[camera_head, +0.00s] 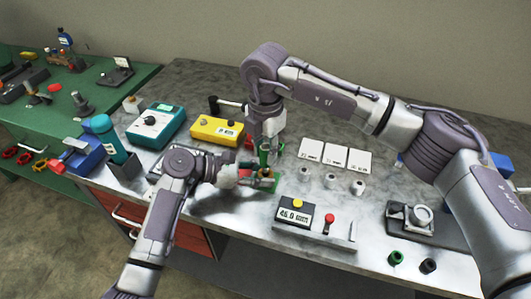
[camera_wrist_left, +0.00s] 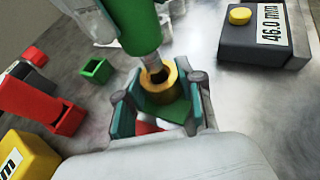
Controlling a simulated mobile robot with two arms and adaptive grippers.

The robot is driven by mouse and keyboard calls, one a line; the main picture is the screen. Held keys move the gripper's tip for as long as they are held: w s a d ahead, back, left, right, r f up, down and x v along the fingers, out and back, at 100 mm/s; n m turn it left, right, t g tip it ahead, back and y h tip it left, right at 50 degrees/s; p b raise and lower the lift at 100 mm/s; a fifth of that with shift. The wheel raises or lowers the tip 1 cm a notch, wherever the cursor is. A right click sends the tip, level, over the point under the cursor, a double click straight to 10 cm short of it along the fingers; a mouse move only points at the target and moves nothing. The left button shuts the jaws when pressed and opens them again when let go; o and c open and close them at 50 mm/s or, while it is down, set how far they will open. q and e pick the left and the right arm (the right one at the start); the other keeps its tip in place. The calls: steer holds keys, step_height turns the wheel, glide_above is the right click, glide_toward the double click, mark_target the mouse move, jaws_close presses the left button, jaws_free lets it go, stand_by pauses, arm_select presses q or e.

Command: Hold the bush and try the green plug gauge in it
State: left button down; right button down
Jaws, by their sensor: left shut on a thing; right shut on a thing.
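The brass-coloured bush (camera_wrist_left: 157,97) is upright between the teal-padded fingers of my left gripper (camera_wrist_left: 158,108), which is shut on it. In the head view my left gripper (camera_head: 262,180) is low over the bench, and the bush is tiny there. The green plug gauge (camera_wrist_left: 134,22) comes down from above, slightly tilted, with its silver end at the bush's mouth. I cannot tell how far it is inside. My right gripper (camera_head: 266,138) is shut on the gauge's upper part, above my left gripper. The green handle also shows in the head view (camera_head: 264,157).
A 46.0 mm display block (camera_head: 294,214) with a yellow button stands right of the grippers. White cards (camera_head: 334,156) and small pale cylinders (camera_head: 331,181) lie behind it. A yellow box (camera_head: 214,130) and a blue instrument (camera_head: 155,125) stand to the left. A small green box (camera_wrist_left: 97,69) is nearby.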

steer(key=shift+r, duration=1.5)
arm_select(q)
steer(key=c, duration=0.6)
jaws_free()
steer(key=shift+c, duration=0.2)
